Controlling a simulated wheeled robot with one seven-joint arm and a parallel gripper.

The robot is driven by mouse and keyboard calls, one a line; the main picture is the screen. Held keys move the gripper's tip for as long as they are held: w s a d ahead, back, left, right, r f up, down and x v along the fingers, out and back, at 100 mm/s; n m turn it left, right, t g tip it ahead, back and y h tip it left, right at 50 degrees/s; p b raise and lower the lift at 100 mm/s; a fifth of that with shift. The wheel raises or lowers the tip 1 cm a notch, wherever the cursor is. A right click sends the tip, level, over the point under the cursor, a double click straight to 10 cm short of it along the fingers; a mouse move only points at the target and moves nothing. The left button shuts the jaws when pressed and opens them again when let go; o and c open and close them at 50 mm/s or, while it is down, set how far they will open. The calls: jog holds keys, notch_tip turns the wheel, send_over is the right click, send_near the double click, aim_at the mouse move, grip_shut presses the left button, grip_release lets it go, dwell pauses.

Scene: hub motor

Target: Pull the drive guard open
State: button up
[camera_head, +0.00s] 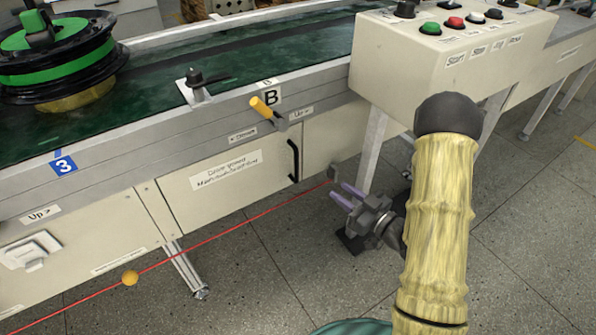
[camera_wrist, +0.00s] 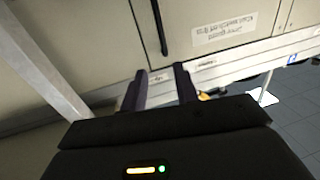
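The drive guard (camera_head: 190,195) is a cream panel with a printed label on the side of the conveyor, and it looks closed flush. Its black vertical bar handle (camera_head: 293,160) is at its right edge. My gripper (camera_head: 339,192) is to the right of and a little below the handle, apart from it, with its two fingers parted and nothing between them. In the wrist view the handle (camera_wrist: 160,27) shows beyond the fingertips (camera_wrist: 161,72), roughly in line with the gap. The guard's label (camera_wrist: 224,32) also shows there.
A red cord (camera_head: 215,235) with a yellow ball (camera_head: 130,278) runs along the conveyor front, passing below the guard. A yellow-handled lever (camera_head: 263,107) sticks out above the guard. A control box (camera_head: 450,45) with buttons and a support leg (camera_head: 371,150) stand to the right.

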jog(key=shift+s+a+r, duration=0.1)
jog(key=shift+a, duration=0.15)
jog(key=b, duration=0.4)
send_over(296, 180)
jog(key=shift+w, duration=0.4)
grip_shut()
